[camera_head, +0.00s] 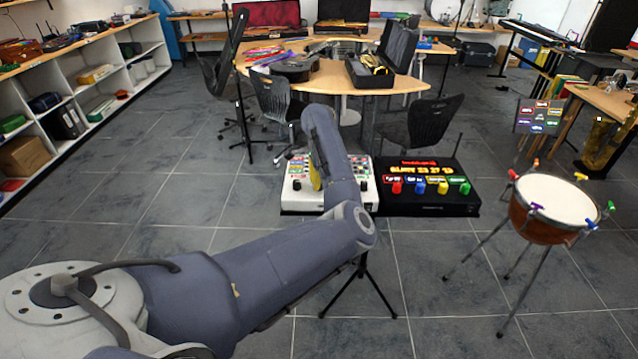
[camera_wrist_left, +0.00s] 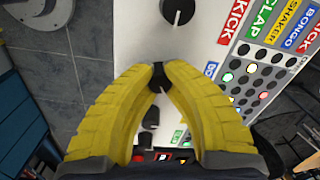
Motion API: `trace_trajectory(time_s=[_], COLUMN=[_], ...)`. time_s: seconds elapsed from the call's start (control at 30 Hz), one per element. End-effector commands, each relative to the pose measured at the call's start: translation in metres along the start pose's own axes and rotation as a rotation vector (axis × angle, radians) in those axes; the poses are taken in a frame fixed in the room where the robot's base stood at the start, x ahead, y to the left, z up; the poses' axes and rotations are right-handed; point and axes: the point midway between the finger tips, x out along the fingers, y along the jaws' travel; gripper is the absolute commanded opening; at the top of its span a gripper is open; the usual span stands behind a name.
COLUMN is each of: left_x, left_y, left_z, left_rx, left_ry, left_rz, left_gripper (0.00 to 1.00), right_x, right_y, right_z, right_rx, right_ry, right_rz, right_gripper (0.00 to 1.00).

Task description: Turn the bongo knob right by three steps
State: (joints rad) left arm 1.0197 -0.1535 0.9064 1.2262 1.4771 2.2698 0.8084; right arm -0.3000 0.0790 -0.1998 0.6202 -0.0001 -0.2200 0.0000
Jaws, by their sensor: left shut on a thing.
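The white drum machine (camera_head: 298,202) stands in the middle of the head view, partly covered by my left arm. In the left wrist view its white panel (camera_wrist_left: 118,28) carries colored labels and rows of round pads. My left gripper (camera_wrist_left: 158,75) has yellow fingers closed around a small black knob (camera_wrist_left: 158,72). In the head view only a yellow sliver of the gripper (camera_head: 315,172) shows. My right gripper is not in view.
A larger black knob (camera_wrist_left: 178,11) lies above the gripped one; smaller black knobs (camera_wrist_left: 151,118) lie below, between the fingers. A black box with colored buttons (camera_head: 430,200) stands right of the drum machine. A drum on legs (camera_head: 552,205) stands farther right.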

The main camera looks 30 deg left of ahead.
Motion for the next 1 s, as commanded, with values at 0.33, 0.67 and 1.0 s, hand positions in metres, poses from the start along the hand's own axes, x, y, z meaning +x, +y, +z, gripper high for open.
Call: trace_trajectory(time_s=[0.33,0.67,1.0], left_x=[0.0001,-0.0001,0.0002], left_y=[0.0005,0.0006,0.0007], left_z=[-0.0008,-0.0012,-0.0007], left_rx=[0.112,0.339,0.49], left_ry=[0.004,0.012,0.015], left_rz=[0.001,0.001,0.001], left_gripper=[0.0,0.0,0.0], right_x=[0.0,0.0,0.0], right_y=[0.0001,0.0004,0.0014], right_z=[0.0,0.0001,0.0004], right_rx=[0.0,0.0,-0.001], right_ry=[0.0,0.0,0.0], right_rz=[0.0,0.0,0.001], right_gripper=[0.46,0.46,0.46])
